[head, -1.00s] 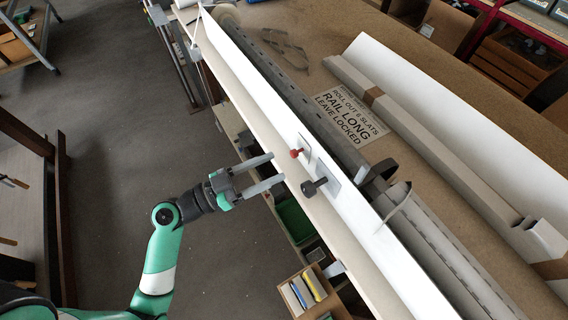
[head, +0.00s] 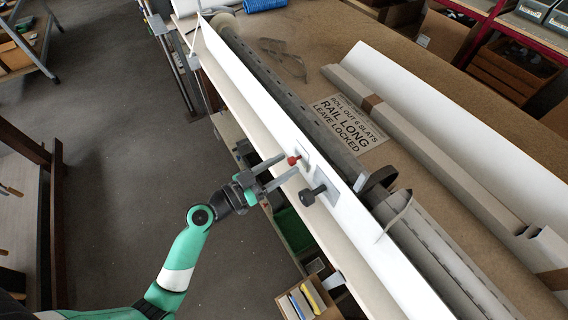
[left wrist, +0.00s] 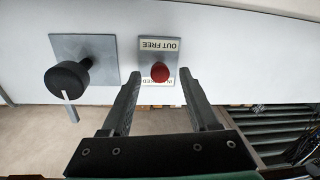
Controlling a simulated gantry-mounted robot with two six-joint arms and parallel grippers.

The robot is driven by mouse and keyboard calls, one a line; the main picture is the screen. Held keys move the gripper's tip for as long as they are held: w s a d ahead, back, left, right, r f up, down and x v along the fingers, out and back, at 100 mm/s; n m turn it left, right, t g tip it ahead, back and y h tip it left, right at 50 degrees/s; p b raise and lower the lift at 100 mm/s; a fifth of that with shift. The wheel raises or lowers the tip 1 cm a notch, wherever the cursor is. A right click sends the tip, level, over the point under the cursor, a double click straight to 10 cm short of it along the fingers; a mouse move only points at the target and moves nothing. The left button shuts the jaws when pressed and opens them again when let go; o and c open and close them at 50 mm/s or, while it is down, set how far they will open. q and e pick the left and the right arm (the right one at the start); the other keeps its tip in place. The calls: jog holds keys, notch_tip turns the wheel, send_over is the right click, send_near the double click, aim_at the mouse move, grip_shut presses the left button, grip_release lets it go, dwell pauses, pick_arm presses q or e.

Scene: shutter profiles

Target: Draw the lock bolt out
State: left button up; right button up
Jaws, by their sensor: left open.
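The lock bolt shows as a red knob (head: 293,160) on the white rail (head: 268,113); in the left wrist view the red knob (left wrist: 159,72) sits on a small plate (left wrist: 173,49) marked "OUT FREE" at the top, its lower words partly covered by the knob. My left gripper (head: 290,165) is open, with its fingers either side of the knob's line. In the left wrist view its fingertips (left wrist: 160,78) flank the knob without visible contact. A black crank knob (head: 308,196) on a grey plate is beside the bolt. My right gripper is out of view.
The white rail runs along the bench edge. A sign (head: 350,122) reads "ROLL OUT 6 SLATS, RAIL LONG, LEAVE LOCKED". Slatted grey profiles (head: 430,245) and a long beige profile (head: 440,150) lie on the bench. A box (head: 309,299) is below the edge.

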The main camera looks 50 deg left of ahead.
pick_arm(q)
jog(key=shift+w, duration=0.4)
grip_shut()
jog(key=shift+d, duration=0.1)
dwell(1.1)
